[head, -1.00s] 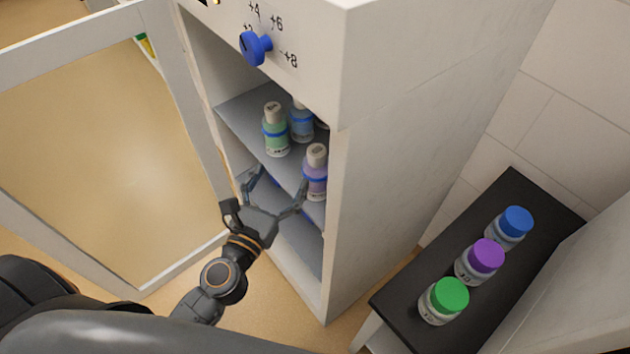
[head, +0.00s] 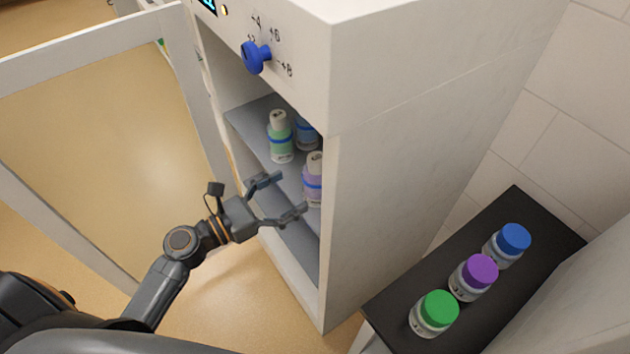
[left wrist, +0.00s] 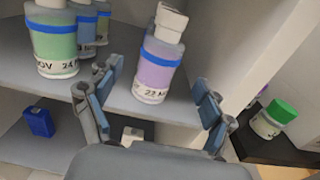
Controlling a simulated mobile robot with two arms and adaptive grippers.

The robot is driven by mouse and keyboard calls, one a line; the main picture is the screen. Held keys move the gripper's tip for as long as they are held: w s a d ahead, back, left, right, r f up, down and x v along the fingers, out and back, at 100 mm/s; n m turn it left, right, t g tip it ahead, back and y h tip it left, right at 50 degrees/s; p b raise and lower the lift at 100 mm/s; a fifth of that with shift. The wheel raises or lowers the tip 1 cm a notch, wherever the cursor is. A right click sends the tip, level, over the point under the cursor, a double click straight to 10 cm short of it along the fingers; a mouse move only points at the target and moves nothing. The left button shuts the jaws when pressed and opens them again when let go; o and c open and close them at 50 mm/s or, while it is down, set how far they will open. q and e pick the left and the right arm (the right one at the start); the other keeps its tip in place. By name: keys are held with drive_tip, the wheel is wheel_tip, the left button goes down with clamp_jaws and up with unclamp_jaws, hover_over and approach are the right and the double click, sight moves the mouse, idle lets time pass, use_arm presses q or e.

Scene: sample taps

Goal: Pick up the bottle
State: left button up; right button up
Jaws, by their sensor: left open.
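Bottles with pale caps and blue bands stand upright on a grey shelf (head: 250,118) in an open cabinet. The purple-tinted bottle (head: 313,190) is nearest the front right and partly hidden by the cabinet's side wall. A green-tinted bottle (head: 281,143) stands to its left, with a blue-tinted bottle (head: 306,133) behind. My left gripper (head: 292,193) is open and empty at the shelf front, its fingers pointing toward the purple bottle. In the left wrist view the purple bottle (left wrist: 157,68) stands ahead between the open fingers, apparently beyond the tips. My right gripper is not in view.
The glass-paned cabinet door (head: 95,150) stands open at left. The cabinet's side wall (head: 400,170) borders the shelf at right. A black-topped surface (head: 400,295) holds jars with green, purple and blue lids. A blue object (left wrist: 39,122) sits on a lower shelf.

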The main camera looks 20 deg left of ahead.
sight(304, 184)
use_arm(q)
drive_tip(key=x, duration=0.2)
drive_tip(key=shift+w+d, duration=0.2)
drive_tip(key=shift+w, duration=0.05)
drive_tip(key=p+x, duration=0.1)
drive_tip(key=x, duration=0.3)
drive_tip(key=shift+w+p, duration=0.25)
drive_tip(key=shift+p, duration=0.15)
drive_tip(key=shift+w+d+f, duration=0.15)
drive_tip(key=shift+w+d, duration=0.1)
drive_tip(key=shift+d, duration=0.05)
drive_tip(key=shift+c, duration=0.3)
drive_tip(key=c, duration=1.4)
